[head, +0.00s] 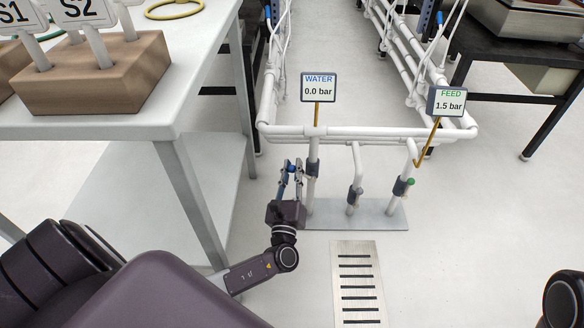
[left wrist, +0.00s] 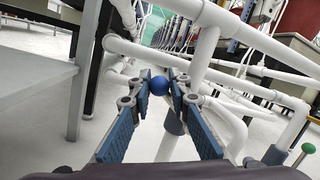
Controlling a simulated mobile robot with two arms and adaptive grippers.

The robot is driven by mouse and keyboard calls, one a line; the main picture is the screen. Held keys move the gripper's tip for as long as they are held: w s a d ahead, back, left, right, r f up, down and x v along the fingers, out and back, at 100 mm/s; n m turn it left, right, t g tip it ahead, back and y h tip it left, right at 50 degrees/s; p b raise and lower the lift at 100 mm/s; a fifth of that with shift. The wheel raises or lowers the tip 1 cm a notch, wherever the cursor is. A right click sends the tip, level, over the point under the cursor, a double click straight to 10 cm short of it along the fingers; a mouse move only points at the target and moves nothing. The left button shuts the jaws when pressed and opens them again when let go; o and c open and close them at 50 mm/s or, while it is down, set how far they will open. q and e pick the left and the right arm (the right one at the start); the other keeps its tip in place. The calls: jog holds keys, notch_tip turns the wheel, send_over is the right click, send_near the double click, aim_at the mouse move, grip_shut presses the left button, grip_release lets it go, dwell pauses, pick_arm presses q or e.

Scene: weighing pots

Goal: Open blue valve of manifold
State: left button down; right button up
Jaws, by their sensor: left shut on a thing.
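The white pipe manifold (head: 370,132) rises from a grey base plate (head: 385,218) on the floor. Its blue valve knob (left wrist: 159,85) is at the left pipe and is small in the head view. My left gripper (head: 291,168) is shut on this blue knob, with one finger pad on each side of it in the left wrist view. The green valve knob (head: 411,181) is on the right pipe, apart from my gripper. The WATER gauge (head: 318,87) reads 0.0 bar; the FEED gauge (head: 447,102) reads 1.5 bar. My right gripper is not in view.
A white table (head: 105,124) with a wooden block (head: 100,75) holding S1 and S2 signs stands at the left. A floor drain grate (head: 358,285) lies in front of the manifold. A dark bench (head: 500,50) is at the back right. The floor between is clear.

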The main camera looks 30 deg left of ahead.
pick_arm(q)
jog(key=shift+s+a+f, duration=0.1)
jog(key=shift+a+f, duration=0.1)
jog(key=shift+f, duration=0.05)
jog(key=c, duration=1.9)
grip_release()
jog(key=shift+o, duration=0.4)
jog(key=shift+r, duration=0.1)
jog(key=shift+d, duration=0.15)
jog(key=v, duration=0.7)
jog(key=shift+s, duration=0.25)
